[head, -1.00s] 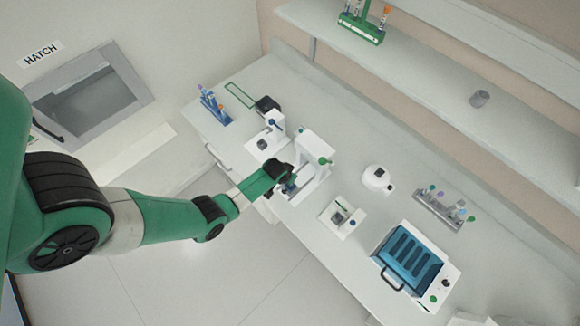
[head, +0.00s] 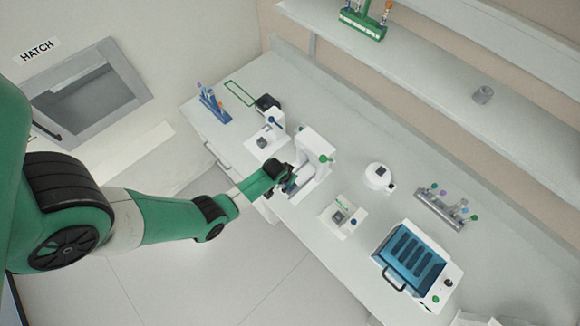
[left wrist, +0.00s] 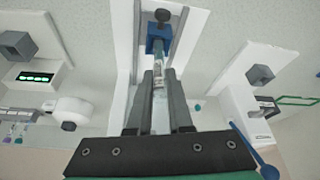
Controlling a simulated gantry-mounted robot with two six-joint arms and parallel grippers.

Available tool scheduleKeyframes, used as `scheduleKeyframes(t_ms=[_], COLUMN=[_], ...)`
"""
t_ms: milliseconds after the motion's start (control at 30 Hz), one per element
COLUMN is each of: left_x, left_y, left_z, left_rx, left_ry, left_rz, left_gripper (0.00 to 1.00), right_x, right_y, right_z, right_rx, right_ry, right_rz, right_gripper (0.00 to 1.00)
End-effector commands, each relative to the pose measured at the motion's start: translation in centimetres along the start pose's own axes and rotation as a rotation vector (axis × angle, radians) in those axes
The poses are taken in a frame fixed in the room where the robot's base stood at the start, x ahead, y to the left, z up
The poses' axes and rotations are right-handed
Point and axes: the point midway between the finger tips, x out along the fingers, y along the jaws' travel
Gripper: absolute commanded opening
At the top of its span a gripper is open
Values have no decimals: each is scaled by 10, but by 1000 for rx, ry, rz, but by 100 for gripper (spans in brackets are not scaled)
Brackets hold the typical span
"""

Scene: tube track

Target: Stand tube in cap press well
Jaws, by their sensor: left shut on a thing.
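The cap press (head: 318,143) is a white upright frame with a green knob, standing on the bench. In the left wrist view its white frame holds a blue block (left wrist: 158,32) with a dark round knob above it in the picture. My left gripper (left wrist: 159,88) is shut on a clear tube (left wrist: 158,76) with a pale label. The tube's far end points at the blue block and overlaps its lower edge; I cannot tell whether it is in the well. In the head view my left gripper (head: 288,180) is at the press front and hides the tube. My right gripper is not in view.
A blue tube rack (head: 214,106) and a white device (head: 268,140) stand left of the press. To its right are another small device (head: 342,217), a round white device (head: 379,177), a grey rack (head: 440,208) and a blue-lidded box (head: 413,258). Bench behind the press is clear.

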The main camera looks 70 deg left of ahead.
Motion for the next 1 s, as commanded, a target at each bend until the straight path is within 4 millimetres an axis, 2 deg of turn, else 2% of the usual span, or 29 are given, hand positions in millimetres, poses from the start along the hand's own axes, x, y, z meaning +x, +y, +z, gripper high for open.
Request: scheduleKeyframes(t_ms=[967, 1000], left_x=[12, 12], left_y=[0, 0], left_z=[5, 5], left_rx=[0, 0], left_ry=[0, 0], left_rz=[0, 0], left_gripper=[0, 20], right_x=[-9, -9], right_y=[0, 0], right_z=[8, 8], right_rx=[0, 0], right_ry=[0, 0], right_rz=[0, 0], right_gripper=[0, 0])
